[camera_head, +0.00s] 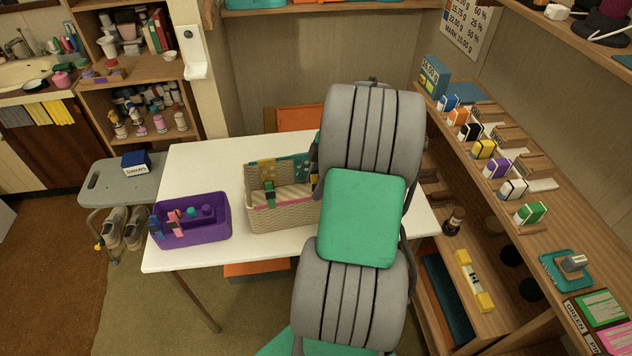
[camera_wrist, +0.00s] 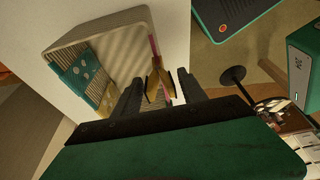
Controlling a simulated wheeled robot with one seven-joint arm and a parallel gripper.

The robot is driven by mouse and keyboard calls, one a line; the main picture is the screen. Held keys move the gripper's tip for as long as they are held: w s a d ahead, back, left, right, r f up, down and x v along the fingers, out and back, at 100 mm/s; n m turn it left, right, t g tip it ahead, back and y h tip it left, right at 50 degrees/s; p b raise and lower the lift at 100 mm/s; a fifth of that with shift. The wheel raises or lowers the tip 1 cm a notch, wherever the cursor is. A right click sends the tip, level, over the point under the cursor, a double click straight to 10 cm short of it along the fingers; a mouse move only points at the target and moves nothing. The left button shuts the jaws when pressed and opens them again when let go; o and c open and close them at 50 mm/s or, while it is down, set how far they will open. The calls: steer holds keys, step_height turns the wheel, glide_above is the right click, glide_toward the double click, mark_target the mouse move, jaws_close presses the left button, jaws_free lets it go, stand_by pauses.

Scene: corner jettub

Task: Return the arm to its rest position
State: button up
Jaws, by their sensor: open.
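My arm fills the middle of the head view, its grey and green links standing over the right part of the white table and hiding what lies behind them. My gripper (camera_wrist: 160,87) shows in the wrist view with its two dark fingers apart. A mustard-yellow piece (camera_wrist: 156,80) appears between the fingers at the basket's pink-edged side; I cannot tell whether they touch it. The woven basket (camera_head: 265,217) stands on the table, with teal and yellow patterned pieces over its far rim. It also shows close to the fingers in the wrist view (camera_wrist: 125,47).
The white table (camera_head: 195,160) also holds a purple caddy (camera_head: 208,238). A grey stool (camera_head: 100,185) with a blue box (camera_head: 136,163) stands left. A wooden shelf (camera_head: 545,245) with several coloured boxes runs along the right, close to my arm. The table's back left is clear.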

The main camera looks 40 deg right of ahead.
steer(key=v, duration=0.8)
steer(key=w+a+r+m+h, duration=0.1)
steer(key=w+a+r+m, duration=0.1)
steer(key=a, duration=0.5)
steer(key=w+a+r+m, duration=0.1)
steer(key=w+a+m, duration=0.1)
steer(key=a, duration=0.6)
steer(key=s+a+m+h, duration=0.1)
steer(key=s+a+m, duration=0.3)
steer(key=a, duration=0.3)
steer(key=s+a+f+m+t+h, duration=0.1)
steer(key=s+a+m, duration=0.2)
steer(key=a, duration=0.5)
steer(key=shift+s+f+m+t, duration=0.3)
steer(key=shift+s+m, duration=0.1)
steer(key=shift+s, duration=0.1)
steer(key=shift+d+r, duration=0.1)
